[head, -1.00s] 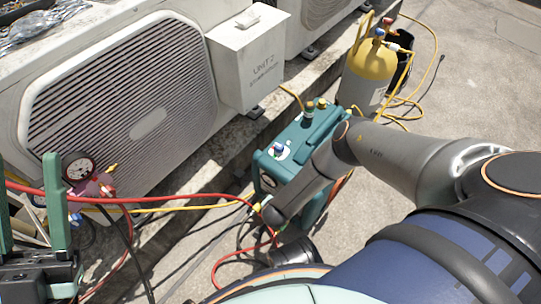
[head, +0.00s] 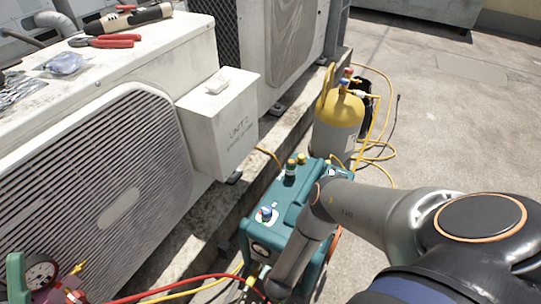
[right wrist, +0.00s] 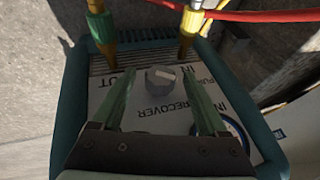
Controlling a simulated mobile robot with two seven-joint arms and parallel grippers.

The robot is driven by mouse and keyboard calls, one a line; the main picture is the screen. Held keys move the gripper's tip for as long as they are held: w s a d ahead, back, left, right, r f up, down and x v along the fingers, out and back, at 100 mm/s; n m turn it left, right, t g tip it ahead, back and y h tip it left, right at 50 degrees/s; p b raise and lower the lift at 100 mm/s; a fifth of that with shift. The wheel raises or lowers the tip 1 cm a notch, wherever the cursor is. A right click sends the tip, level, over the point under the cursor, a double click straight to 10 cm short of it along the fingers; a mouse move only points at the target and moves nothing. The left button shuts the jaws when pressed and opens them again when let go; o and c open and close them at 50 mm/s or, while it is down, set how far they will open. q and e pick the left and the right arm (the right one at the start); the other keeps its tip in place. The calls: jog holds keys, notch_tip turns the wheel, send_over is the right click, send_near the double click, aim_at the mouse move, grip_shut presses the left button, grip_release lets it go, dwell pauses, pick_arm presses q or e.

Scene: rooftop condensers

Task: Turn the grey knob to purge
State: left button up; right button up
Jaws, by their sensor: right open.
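The grey knob (right wrist: 160,77) sits on a pale panel in the right wrist view. Text reading RECOVER and a partly hidden PUR... label are printed near it. I cannot tell clearly where the knob points. My right gripper (right wrist: 158,86) is open, with one green finger on each side of the knob, apparently with gaps. The panel belongs to the teal machine (head: 285,218) in the head view, where my right arm hides the knob and right gripper. One green finger of my left gripper (head: 16,278) shows at the lower left edge; the rest is cut off.
Red and yellow hoses (head: 205,285) run to the machine's front, and brass fittings (right wrist: 190,30) flank the knob's far side. A yellow-topped cylinder (head: 338,125) stands behind. Condenser units (head: 120,205) line the left. The roof at right is clear.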

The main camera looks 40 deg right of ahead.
jog(key=shift+c, duration=0.3)
grip_shut()
jog(key=shift+w, duration=0.1)
dwell(0.4)
jog(key=shift+w+a+n+g+h, duration=0.25)
jog(key=shift+g+h, duration=0.35)
jog(key=shift+g, duration=0.7)
jog(key=shift+w+d+n+g+h, duration=0.1)
jog(key=shift+n+g+h, duration=0.4)
jog(key=shift+g, duration=1.1)
